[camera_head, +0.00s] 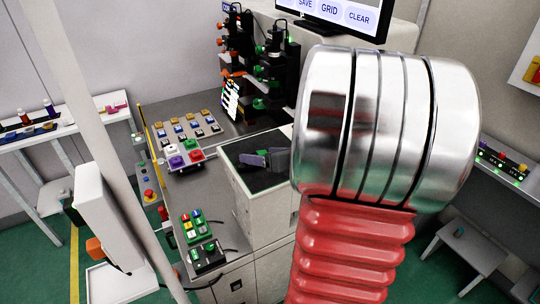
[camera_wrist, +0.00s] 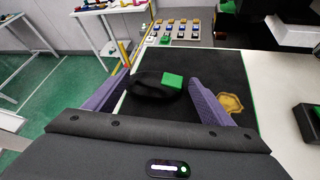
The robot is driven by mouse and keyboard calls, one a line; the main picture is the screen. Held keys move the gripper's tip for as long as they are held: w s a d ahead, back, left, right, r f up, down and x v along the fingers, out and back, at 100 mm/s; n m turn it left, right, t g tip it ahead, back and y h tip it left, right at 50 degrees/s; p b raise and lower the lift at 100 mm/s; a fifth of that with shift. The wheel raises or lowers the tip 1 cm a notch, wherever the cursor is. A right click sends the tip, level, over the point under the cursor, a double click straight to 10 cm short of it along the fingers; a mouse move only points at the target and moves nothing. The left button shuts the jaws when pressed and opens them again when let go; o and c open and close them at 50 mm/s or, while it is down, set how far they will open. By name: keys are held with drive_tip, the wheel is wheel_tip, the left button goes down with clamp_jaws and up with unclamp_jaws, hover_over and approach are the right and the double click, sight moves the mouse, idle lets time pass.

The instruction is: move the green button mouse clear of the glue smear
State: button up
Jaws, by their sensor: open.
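The mouse (camera_wrist: 146,84) is black with a green button (camera_wrist: 172,80), and lies on a black mat (camera_wrist: 205,62) in the wrist view. The glue smear (camera_wrist: 230,103) is an amber, roughly hexagonal patch on the mat, right of the mouse and apart from it. My gripper (camera_wrist: 158,77) is open, with one purple finger on each side of the mouse in the picture. I cannot tell whether the fingers touch it. In the head view my gripper (camera_head: 257,159) is low over the dark mat on a pale cabinet; the mouse and smear cannot be made out there.
A panel of coloured buttons (camera_head: 187,130) stands beyond the mat. A green button box (camera_head: 194,226) sits at the worktop's near left. Dark optical stands (camera_head: 272,55) rise behind. A dark box with a green top (camera_wrist: 308,122) lies at the right in the wrist view.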

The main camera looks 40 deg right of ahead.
drive_tip(key=shift+w+f, duration=0.35)
drive_tip(key=shift+w, duration=0.25)
drive_tip(key=shift+c, duration=0.4)
drive_tip(key=c, duration=0.7)
drive_tip(key=shift+w+d, duration=0.3)
drive_tip(key=shift+d, duration=0.5)
drive_tip(key=shift+c, duration=0.2)
drive_tip(key=shift+f, duration=0.1)
drive_tip(key=o, duration=1.2)
drive_tip(key=shift+c, duration=0.2)
